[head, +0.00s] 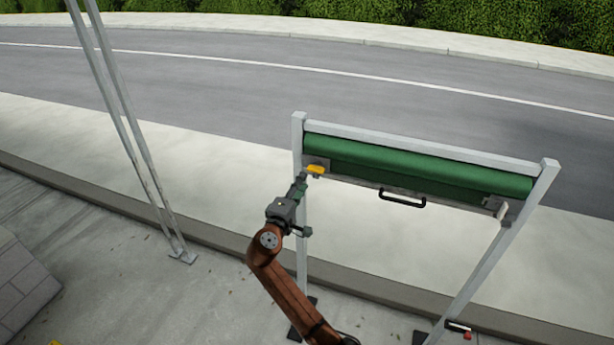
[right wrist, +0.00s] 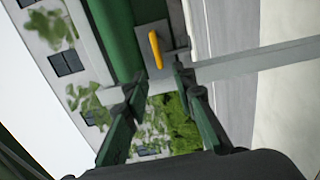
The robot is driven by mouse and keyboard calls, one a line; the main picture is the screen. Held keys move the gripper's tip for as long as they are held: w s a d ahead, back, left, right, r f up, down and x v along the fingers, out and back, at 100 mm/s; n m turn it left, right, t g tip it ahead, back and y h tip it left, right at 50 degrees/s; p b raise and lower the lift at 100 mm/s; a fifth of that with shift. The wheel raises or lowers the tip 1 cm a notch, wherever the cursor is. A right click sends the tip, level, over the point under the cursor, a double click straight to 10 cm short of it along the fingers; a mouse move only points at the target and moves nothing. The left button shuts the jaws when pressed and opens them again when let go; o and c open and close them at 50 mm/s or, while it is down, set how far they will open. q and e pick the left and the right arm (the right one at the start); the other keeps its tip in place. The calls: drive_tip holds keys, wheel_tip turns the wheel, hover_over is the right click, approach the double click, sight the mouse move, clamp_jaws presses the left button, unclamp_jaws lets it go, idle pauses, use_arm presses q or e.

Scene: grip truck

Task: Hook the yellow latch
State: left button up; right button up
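The yellow latch (head: 316,169) sits on a grey plate at the left end of the green roll (head: 420,165), by the frame's left post. In the right wrist view the yellow latch (right wrist: 156,50) shows as a narrow bar just beyond the fingertips. My right gripper (head: 303,180) is just below and left of the latch. In the right wrist view its two green fingers (right wrist: 158,82) are spread with a gap between them and hold nothing. I cannot tell whether a fingertip touches the latch plate. My left gripper is not in view.
A black handle (head: 402,198) hangs under the roll. A white fitting (head: 501,208) is at its right end. The grey right post (head: 490,262) carries a red-ended part (head: 467,335) low down. A slanted pole (head: 130,130) stands at left. Open pavement lies between.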

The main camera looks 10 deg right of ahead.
drive_tip(key=v, duration=0.5)
drive_tip(key=shift+w, duration=0.1)
